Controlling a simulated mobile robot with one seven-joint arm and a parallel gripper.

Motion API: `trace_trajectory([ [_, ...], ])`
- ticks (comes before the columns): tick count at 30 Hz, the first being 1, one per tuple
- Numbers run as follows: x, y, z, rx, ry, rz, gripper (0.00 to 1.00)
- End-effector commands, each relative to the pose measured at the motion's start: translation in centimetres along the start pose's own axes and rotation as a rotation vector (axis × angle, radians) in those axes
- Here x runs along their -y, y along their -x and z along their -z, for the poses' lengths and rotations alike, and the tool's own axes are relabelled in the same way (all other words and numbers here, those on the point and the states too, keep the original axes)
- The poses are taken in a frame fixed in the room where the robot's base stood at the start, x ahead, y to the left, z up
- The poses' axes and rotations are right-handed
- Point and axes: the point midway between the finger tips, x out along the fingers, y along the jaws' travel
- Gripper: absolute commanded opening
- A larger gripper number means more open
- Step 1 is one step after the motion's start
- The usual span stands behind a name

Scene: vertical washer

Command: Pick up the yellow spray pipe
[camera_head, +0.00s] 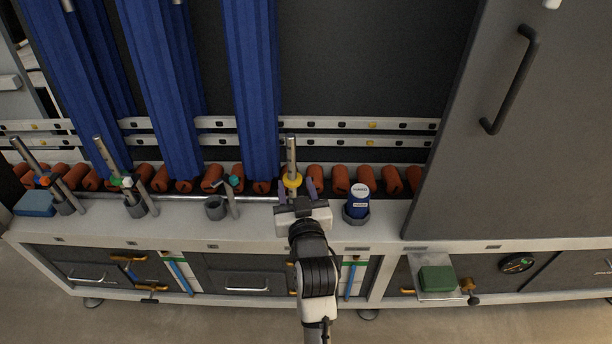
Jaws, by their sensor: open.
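The yellow spray pipe (291,181) stands upright on the ledge of the washer, a metal tube with a yellow ring around it. My gripper (295,189) reaches up from the front, with one finger on each side of the pipe near the yellow ring. The fingers look open, with gaps beside the pipe. I cannot tell whether either finger touches it. The pipe's lower end is hidden behind my gripper's body.
A blue bottle (359,201) stands in a holder close to the right of my gripper. An empty-looking grey holder (215,208) is at left. Other pipes have green (122,182) and orange (42,181) rings. Blue curtains (254,90) hang behind; a grey door (490,130) stands at right.

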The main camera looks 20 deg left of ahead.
Motion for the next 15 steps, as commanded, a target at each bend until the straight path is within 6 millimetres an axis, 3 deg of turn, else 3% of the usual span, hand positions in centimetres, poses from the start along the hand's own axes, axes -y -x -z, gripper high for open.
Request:
trace_trajectory([
  [15,-0.2,-7.9,-0.1,0.007,0.001,-0.002,0.46],
])
